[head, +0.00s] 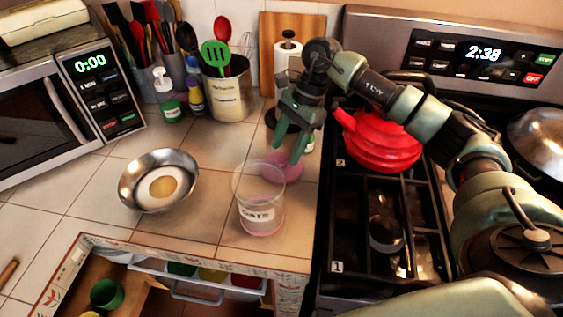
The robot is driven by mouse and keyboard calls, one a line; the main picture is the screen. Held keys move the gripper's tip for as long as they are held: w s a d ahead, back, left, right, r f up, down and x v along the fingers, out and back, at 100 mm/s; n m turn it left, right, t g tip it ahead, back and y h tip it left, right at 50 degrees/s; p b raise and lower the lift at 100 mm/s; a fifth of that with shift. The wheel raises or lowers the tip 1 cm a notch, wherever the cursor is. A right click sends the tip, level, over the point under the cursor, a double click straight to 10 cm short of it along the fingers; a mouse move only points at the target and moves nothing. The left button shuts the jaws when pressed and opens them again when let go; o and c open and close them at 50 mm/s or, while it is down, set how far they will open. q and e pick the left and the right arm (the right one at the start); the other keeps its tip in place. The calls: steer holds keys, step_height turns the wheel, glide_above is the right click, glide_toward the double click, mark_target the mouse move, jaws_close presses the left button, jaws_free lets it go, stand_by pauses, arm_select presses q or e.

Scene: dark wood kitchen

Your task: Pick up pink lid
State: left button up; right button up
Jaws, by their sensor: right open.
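The pink lid (284,170) lies on the tiled counter behind and slightly right of a clear container (262,208) labelled OATS. The container's upper edge overlaps part of the lid in the picture. My right gripper (287,150) points down over the lid with its two green fingers apart and nothing between them. Its fingertips are close to the lid; whether they touch it I cannot tell. My left gripper is not in view.
A metal bowl (158,181) sits at left on the counter. A utensil crock (228,92) and paper towel holder (288,52) stand behind. A red kettle (378,142) sits on the stove at right. An open drawer (170,268) is below the counter's front edge.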

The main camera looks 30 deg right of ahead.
mark_target(282, 165)
steer(key=shift+x, duration=1.4)
jaws_close()
steer(key=shift+w+r, duration=0.1)
